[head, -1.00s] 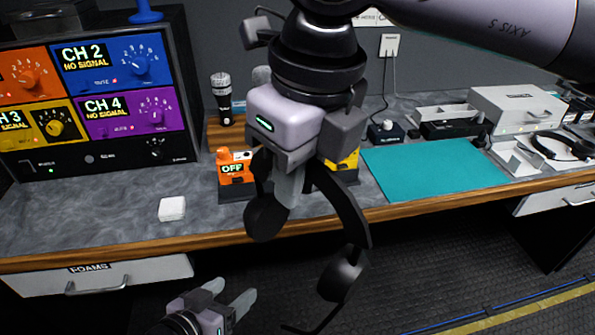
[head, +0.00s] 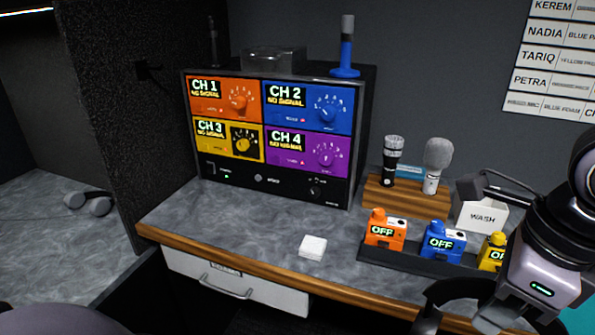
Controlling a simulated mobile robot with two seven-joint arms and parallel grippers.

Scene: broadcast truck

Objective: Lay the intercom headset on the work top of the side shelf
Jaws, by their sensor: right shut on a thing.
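My right gripper (head: 510,302) is at the lower right, in front of the workbench edge. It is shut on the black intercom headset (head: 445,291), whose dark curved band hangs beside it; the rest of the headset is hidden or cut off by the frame. The side shelf's grey marbled work top (head: 45,225) is at the far left, beyond a dark partition and far from the gripper. A pair of grey rounded pads (head: 88,203), perhaps another headset, lies on its right part. My left gripper is not in view.
The dark partition (head: 100,110) stands between the shelf and the workbench (head: 240,220). On the bench are a four-channel monitor (head: 265,181), a white block (head: 313,246), microphones (head: 390,160), a WASH box (head: 480,215) and coloured OFF packs (head: 384,230). The shelf's left part looks clear.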

